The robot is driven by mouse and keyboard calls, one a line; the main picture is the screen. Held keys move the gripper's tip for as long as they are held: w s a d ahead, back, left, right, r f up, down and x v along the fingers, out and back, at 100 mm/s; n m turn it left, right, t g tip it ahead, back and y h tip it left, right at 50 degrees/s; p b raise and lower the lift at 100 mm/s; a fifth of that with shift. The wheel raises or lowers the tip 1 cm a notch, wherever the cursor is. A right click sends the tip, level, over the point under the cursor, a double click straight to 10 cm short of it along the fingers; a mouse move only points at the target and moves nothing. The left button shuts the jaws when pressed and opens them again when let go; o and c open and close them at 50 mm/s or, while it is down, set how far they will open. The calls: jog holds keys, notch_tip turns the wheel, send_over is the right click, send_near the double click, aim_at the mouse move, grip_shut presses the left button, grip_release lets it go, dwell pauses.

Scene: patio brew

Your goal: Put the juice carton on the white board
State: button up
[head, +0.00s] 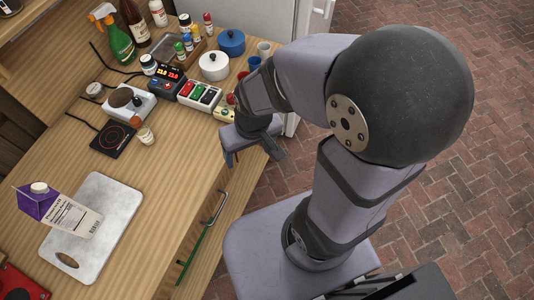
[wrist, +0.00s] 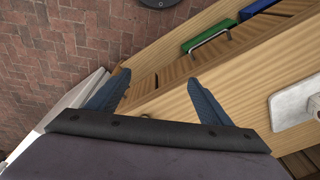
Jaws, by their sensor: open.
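The juice carton (head: 75,214), purple and white with a pale cap, is on the white board (head: 112,200) at the left of the counter in the head view. It appears upright, its base on the board. My gripper (head: 253,152) is open and empty, near the counter's front edge, well to the right of the carton and apart from it. In the wrist view, my gripper's open fingers (wrist: 157,84) have nothing between them. Part of the white board (wrist: 290,104) shows at the right edge there, with a piece of something pale on it, cut off by the frame.
Pots (head: 214,66) and bottles line the back. Bare wood surrounds the board.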

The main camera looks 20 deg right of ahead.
jog(key=s+d+r+g, duration=0.1)
jog(key=s+d, duration=0.2)
jog(key=d, duration=0.1)
jog(key=shift+s+d+r+m+h, duration=0.15)
jog(key=shift+s+d+m+h, duration=0.15)
jog(key=shift+s+d+m, duration=0.1)
